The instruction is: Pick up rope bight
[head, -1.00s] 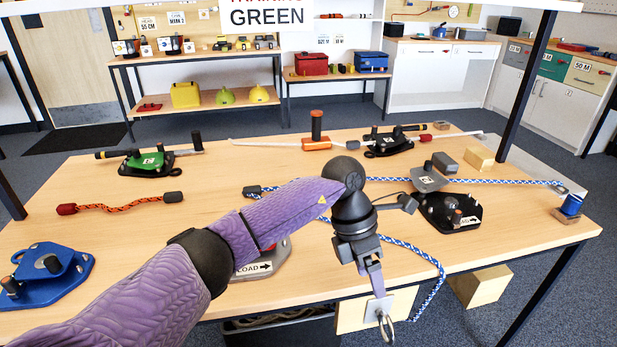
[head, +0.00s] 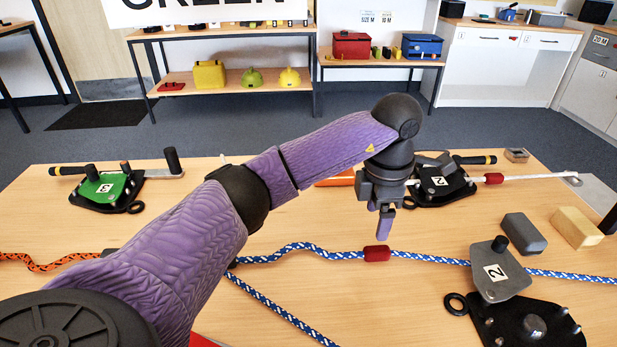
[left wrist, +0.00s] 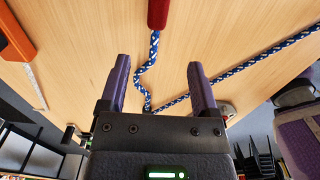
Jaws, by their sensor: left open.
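The blue-and-white rope (head: 440,258) runs across the table, with a red sleeve (head: 377,253) around it. A second strand (head: 280,311) runs toward the table's front, and my left arm hides part of the rope near where the strands meet. My right gripper is out of view.
A grey block (head: 524,233) and wooden block (head: 576,228) stand to the right. A green device (head: 108,187) is at the left, and a black device (head: 440,184) stands behind my gripper.

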